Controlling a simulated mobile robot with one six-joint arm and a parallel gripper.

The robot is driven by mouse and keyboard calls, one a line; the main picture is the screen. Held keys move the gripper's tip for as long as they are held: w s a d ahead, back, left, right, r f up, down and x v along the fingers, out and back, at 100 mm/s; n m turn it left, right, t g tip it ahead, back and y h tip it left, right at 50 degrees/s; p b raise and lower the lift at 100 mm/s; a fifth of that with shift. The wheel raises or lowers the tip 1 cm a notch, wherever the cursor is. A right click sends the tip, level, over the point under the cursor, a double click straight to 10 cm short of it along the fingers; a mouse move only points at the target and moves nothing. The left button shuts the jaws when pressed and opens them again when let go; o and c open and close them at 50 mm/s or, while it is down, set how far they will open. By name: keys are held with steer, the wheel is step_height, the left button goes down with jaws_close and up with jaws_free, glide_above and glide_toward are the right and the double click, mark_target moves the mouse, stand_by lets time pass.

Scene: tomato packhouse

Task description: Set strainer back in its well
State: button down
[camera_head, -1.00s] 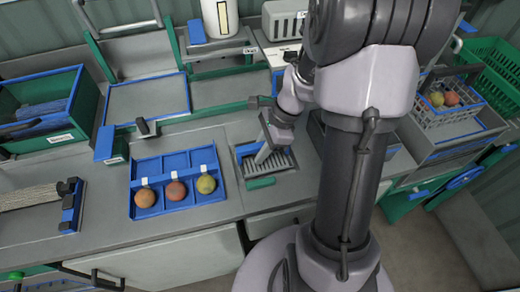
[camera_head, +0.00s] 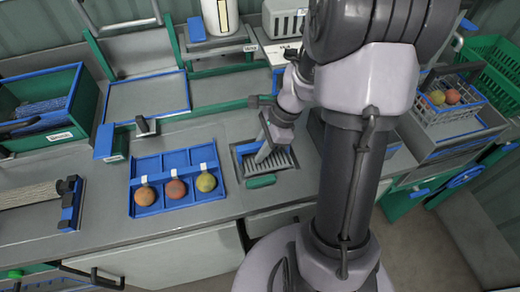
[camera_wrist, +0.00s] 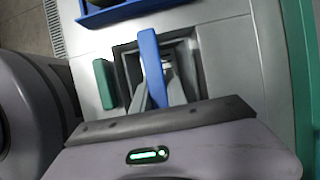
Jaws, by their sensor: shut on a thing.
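My gripper (camera_head: 261,154) reaches down over the strainer well (camera_head: 238,169) in the bench, right of the blue tray. In the wrist view, its two fingers (camera_wrist: 160,94) are shut on a blue bar, which I take as the strainer's handle (camera_wrist: 150,50). The bar crosses the square grey frame of the well (camera_wrist: 118,62). Grey slats (camera_head: 282,160) show inside the well in the head view. The gripper hides part of them, and I cannot tell whether the strainer is fully seated.
A green block (camera_head: 261,181) lies at the well's front edge; the wrist view also shows it (camera_wrist: 104,84). The blue tray (camera_head: 150,165) to the left holds three tomatoes. A wire basket of tomatoes (camera_head: 440,115) stands at the right. Bare bench lies between tray and well.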

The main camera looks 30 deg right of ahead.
steer(key=shift+f+b, duration=0.3)
steer(key=shift+f, duration=0.15)
steer(key=c, duration=1.3)
jaws_free()
steer(key=shift+c, duration=1.3)
step_height(320, 180, up, 10)
steer(key=p, duration=0.8)
steer(key=shift+f+p, duration=0.2)
steer(key=shift+p, duration=0.1)
steer(key=shift+f, duration=0.1)
